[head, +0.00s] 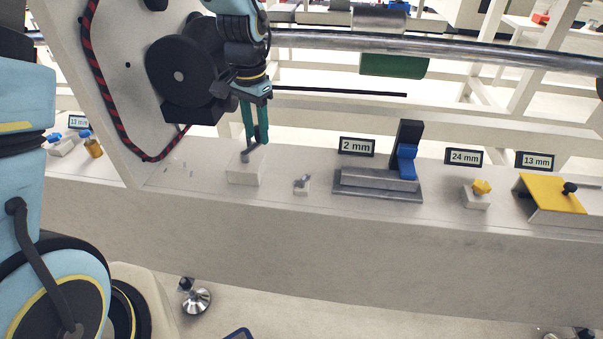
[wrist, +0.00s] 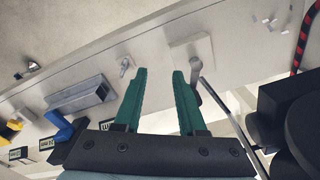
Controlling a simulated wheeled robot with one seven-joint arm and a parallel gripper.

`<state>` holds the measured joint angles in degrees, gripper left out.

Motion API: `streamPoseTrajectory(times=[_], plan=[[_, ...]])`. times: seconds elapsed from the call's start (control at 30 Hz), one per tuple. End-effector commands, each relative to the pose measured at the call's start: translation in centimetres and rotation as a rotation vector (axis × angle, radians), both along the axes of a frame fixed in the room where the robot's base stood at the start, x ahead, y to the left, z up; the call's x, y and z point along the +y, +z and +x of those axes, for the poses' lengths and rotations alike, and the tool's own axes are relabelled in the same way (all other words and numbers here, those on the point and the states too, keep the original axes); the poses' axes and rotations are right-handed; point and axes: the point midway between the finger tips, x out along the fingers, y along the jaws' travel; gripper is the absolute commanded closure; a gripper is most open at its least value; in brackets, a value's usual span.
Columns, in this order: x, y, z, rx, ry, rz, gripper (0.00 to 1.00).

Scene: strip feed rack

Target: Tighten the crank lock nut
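My gripper (head: 257,140) points down over the bench rail, its two green fingers parted with nothing between them. It also shows open in the wrist view (wrist: 160,72). A grey crank-like lever (head: 251,154) stands on a white block (head: 244,174) just below the fingertips. In the wrist view the lever (wrist: 196,92) lies beside the right finger, outside the gap; I cannot tell whether they touch. A small grey wing-shaped nut (head: 302,182) sits on a small white block to the right. It shows beyond the left finger in the wrist view (wrist: 125,65). Which part is the crank lock nut is unclear.
A grey slotted rail with a blue clamp (head: 407,160) stands right, by the 2 mm sign (head: 356,147). A yellow knob (head: 482,187) and yellow plate (head: 550,195) lie further right. A black round housing (head: 183,76) on a white panel stands left of my gripper.

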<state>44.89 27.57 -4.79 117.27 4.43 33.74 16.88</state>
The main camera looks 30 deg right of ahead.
Motion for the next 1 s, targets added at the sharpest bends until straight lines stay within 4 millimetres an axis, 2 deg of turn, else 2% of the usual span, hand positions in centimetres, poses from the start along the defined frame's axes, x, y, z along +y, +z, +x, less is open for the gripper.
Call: streamPoseTrajectory(times=[0.03, 0.1, 0.2, 0.27, 0.47, 0.8, 1.0], plan=[[-2.6, -0.9, -1.5, 0.007, -0.083, 0.007, 0.60], [-5.2, -1.6, -3.1, 0.013, -0.170, 0.014, 0.60], [-7.4, -2.3, -4.7, 0.017, -0.249, 0.019, 0.60], [-8.1, -2.6, -5.2, 0.019, -0.274, 0.020, 0.60], [-8.4, -4.2, -5.5, 0.021, -0.288, 0.025, 0.60], [-8.3, -10.3, -5.5, 0.021, -0.285, 0.025, 0.60], [-8.4, -12.6, -5.5, 0.020, -0.285, 0.022, 0.60]])
